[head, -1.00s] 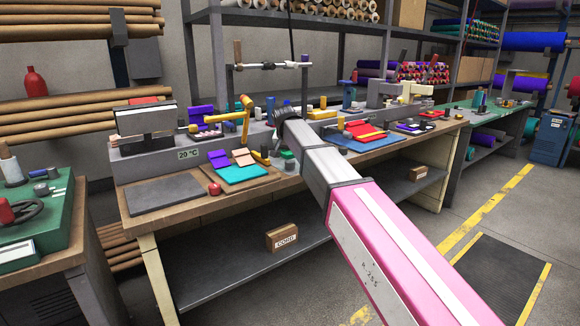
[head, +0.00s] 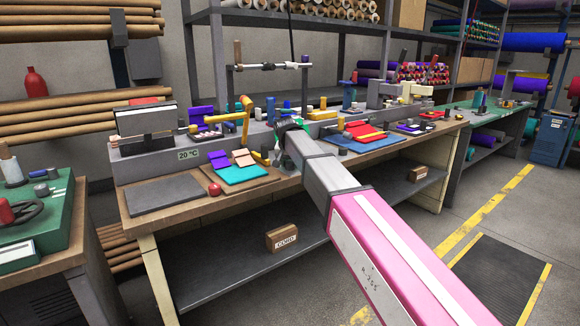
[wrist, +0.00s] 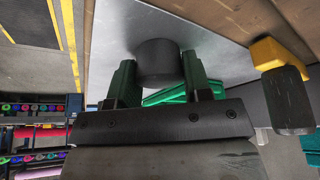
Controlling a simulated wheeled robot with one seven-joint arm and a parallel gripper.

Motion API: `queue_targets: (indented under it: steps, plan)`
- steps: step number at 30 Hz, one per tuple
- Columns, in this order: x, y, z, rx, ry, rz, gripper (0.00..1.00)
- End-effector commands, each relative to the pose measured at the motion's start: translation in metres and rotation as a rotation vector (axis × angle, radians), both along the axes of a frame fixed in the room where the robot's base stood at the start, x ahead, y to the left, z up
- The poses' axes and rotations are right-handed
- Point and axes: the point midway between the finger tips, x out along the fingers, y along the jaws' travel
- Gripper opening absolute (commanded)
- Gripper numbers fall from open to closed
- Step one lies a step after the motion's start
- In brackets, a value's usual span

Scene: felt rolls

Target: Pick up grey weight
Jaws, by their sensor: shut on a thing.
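The grey weight (wrist: 157,62) is a dark grey cylinder, held between the two green fingers of my gripper (wrist: 158,76) in the wrist view. One finger is on each side of it, and a pale grey surface lies behind it. Whether the weight touches that surface, I cannot tell. In the head view my gripper (head: 284,146) is at the middle of the long workbench, near its front edge. My arm covers much of that spot there, and I cannot make out the weight clearly.
A yellow and black tool (wrist: 285,90) lies close to the right of my gripper in the wrist view. On the workbench, a teal felt sheet (head: 240,175) and a red ball (head: 214,189) are to the left. A dark mat (head: 165,195) has free room.

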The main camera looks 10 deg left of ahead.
Motion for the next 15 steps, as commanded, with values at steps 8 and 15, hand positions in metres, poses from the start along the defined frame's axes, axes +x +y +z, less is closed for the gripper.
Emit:
queue_targets:
  steps: [8,15]
  plan:
    - [0.000,0.000,0.007,0.001,-0.001,0.000,0.12]
    - [0.001,0.001,0.040,0.001,-0.002,-0.001,0.12]
